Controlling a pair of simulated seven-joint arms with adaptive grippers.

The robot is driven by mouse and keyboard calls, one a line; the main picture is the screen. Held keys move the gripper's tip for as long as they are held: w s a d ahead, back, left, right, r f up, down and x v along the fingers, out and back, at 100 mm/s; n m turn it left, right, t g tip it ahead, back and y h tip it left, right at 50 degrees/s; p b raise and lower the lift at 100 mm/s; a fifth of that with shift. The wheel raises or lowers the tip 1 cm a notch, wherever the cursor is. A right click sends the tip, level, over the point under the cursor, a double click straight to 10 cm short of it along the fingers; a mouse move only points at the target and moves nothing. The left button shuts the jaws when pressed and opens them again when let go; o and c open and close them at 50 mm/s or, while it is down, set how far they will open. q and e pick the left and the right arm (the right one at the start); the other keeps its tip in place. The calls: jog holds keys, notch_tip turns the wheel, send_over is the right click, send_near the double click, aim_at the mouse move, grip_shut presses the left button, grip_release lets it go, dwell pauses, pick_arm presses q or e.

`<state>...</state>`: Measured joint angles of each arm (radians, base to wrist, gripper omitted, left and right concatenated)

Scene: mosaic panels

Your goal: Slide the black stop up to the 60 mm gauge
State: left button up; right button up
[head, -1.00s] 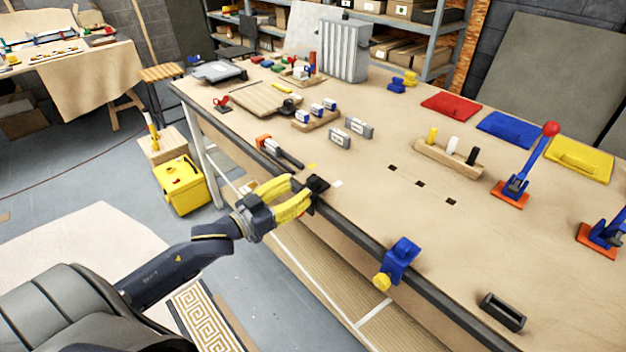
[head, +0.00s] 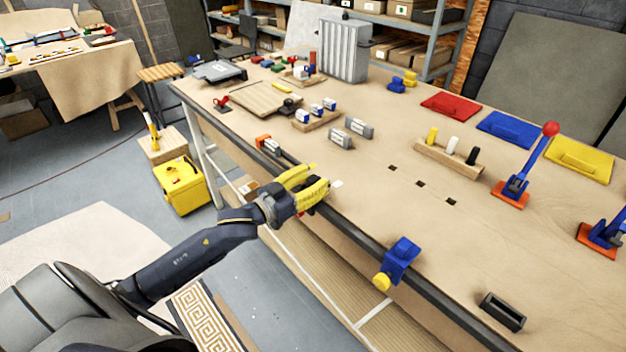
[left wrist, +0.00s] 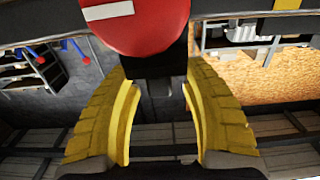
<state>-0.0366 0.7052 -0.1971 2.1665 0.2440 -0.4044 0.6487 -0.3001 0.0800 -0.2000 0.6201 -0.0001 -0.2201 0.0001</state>
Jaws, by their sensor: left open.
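In the head view my left gripper (head: 322,182) is at the near edge of the workbench, its yellow fingers apart. The black stop is hidden behind the fingers in the head view. In the left wrist view a black block (left wrist: 155,66), which looks like the stop, sits between and just beyond the open fingertips (left wrist: 160,85); I cannot tell whether they touch it. Grey gauge blocks (head: 340,138) lie on the bench, and blue-and-white blocks (head: 316,109) stand on a wooden rack. Their labels are too small to read, so I cannot tell which is 60 mm. My right gripper is not in view.
An orange-and-black tool (head: 268,146) lies beside the gripper. A blue block with a yellow knob (head: 402,258) is on the bench edge to the right. A red disc with a white bar (left wrist: 125,15) is above the fingers in the wrist view. The bench middle is mostly clear.

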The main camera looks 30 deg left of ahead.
pick_arm(q)
grip_shut()
jog(key=shift+a, duration=0.1)
dwell(0.3)
jog(key=w+a, duration=0.2)
jog(key=a, duration=0.3)
jog(key=w+a, duration=0.2)
jog(key=a, duration=0.4)
jog(key=w+a, duration=0.2)
jog(key=a, duration=0.4)
jog(key=shift+w+a+r, duration=0.15)
jog(key=shift+w+a, duration=0.05)
jog(key=shift+a, duration=0.05)
grip_release()
